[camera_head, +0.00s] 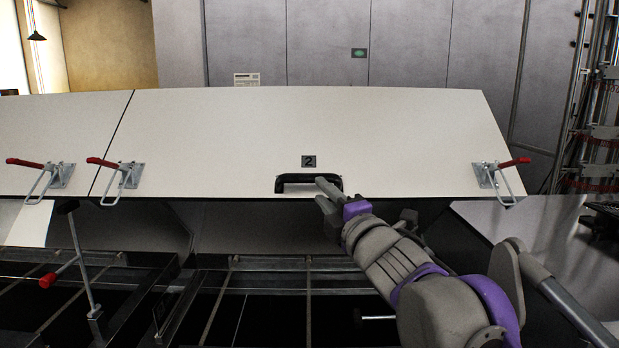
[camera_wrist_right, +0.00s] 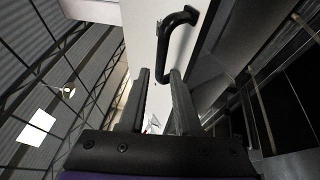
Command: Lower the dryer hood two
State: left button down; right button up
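Dryer hood two (camera_head: 230,135) is a long white panel marked with a "2" label (camera_head: 308,161). It is raised and tilted above the dark dryer bed. A black bar handle (camera_head: 293,180) sits at its lower edge and also shows in the right wrist view (camera_wrist_right: 163,43). My right gripper (camera_head: 328,190) is at the right end of the handle. In the wrist view its two fingers (camera_wrist_right: 161,75) are apart, and one end of the handle appears in line with the gap between them. I cannot tell whether they touch it. My left gripper is not in view.
Red-handled latches (camera_head: 128,172) and (camera_head: 492,180) sit at the hood's lower corners. A neighbouring white hood (camera_head: 40,135) adjoins on the left. A red-knobbed lever (camera_head: 80,258) stands at the lower left. Dark bed with metal rails (camera_head: 270,292) lies below the hood.

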aim_at(310, 179)
jog(key=p+x, duration=0.1)
jog(key=x, duration=0.7)
jog(key=shift+d, duration=0.15)
grip_shut()
dwell(1.1)
